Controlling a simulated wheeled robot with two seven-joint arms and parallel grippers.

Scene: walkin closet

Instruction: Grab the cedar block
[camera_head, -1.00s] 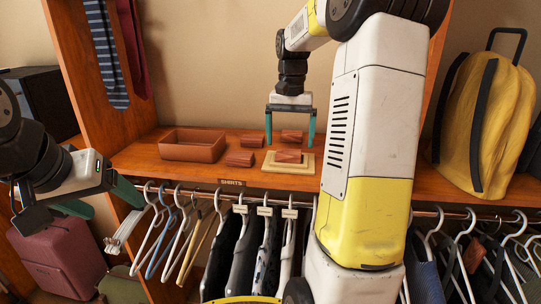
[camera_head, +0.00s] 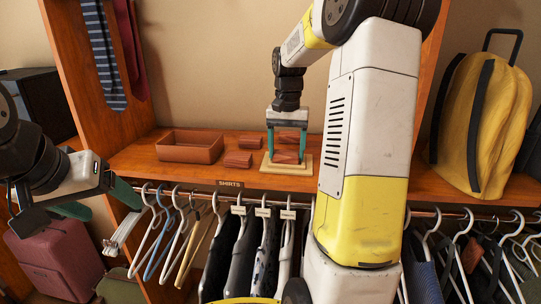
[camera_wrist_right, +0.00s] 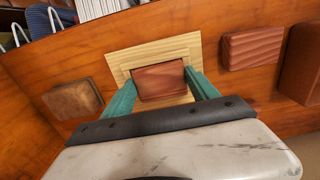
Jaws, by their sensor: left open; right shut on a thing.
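A reddish-brown cedar block (camera_head: 287,157) sits on a pale stepped wooden pad (camera_head: 273,166) on the shelf. My right gripper (camera_head: 286,155) reaches down over it with its green fingers at the block's two ends. In the right wrist view the block (camera_wrist_right: 160,81) lies between the fingertips, above the pad (camera_wrist_right: 121,60), and the gripper is shut on it. I cannot tell whether the block is clear of the pad. My left gripper (camera_head: 98,200) is open and empty at the left, below shelf height.
Other blocks lie on the shelf: one left of the pad (camera_head: 238,159), one behind it (camera_head: 249,141), and one beyond my right fingers (camera_wrist_right: 73,99). A reddish open box (camera_head: 190,147) stands to the left. Hangers with clothes hang below; a yellow backpack (camera_head: 485,125) stands right.

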